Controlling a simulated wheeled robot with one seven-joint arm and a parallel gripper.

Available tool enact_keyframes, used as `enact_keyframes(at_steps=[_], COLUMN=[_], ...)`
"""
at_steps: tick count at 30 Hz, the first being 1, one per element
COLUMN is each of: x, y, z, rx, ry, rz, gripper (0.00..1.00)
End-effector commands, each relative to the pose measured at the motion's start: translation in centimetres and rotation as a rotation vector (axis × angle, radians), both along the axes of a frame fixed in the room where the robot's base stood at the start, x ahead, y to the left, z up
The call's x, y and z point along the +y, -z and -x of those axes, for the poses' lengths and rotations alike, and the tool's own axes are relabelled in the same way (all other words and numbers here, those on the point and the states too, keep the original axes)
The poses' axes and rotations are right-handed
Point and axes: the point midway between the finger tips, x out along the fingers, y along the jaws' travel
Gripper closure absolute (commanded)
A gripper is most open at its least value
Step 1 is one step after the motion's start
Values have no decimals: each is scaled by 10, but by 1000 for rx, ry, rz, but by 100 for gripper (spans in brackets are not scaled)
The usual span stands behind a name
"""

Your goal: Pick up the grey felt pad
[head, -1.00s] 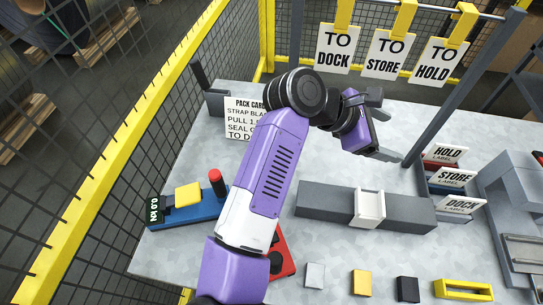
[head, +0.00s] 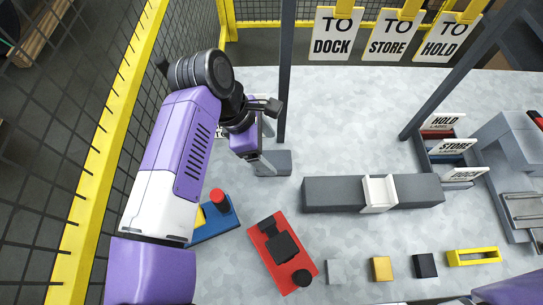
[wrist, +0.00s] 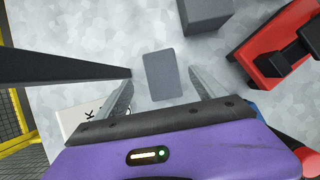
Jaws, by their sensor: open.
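The grey felt pad (wrist: 162,76) is a flat, dark grey rectangle lying on the pale bench top in the wrist view. It also shows in the head view (head: 274,162), partly behind my gripper (head: 266,147). In the wrist view my gripper (wrist: 162,82) is open, with one finger to the left of the pad and one to the right. The fingers appear apart from the pad, and nothing is held. The height of the fingertips above the bench is hard to tell.
A dark post (head: 286,80) stands close beyond the pad. A long grey block (head: 333,194) and a red tool (head: 283,252) lie to the right and nearer. A printed card (wrist: 78,118) and a blue device (head: 215,228) are close to the arm.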

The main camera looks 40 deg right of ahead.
Motion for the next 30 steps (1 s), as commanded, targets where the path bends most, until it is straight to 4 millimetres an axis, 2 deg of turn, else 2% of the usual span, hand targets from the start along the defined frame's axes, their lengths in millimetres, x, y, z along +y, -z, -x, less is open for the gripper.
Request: enact_keyframes(at_steps=[5, 15, 23, 24, 30], x=[-5, -16, -16, -16, -16], y=[12, 49, 53, 52, 52], z=[5, 15, 15, 15, 15], rx=[2, 2, 0, 1, 1], ry=[-1, -2, -1, -1, -1], rz=[4, 2, 0, 1, 1], gripper=[20, 20, 20, 22, 61])
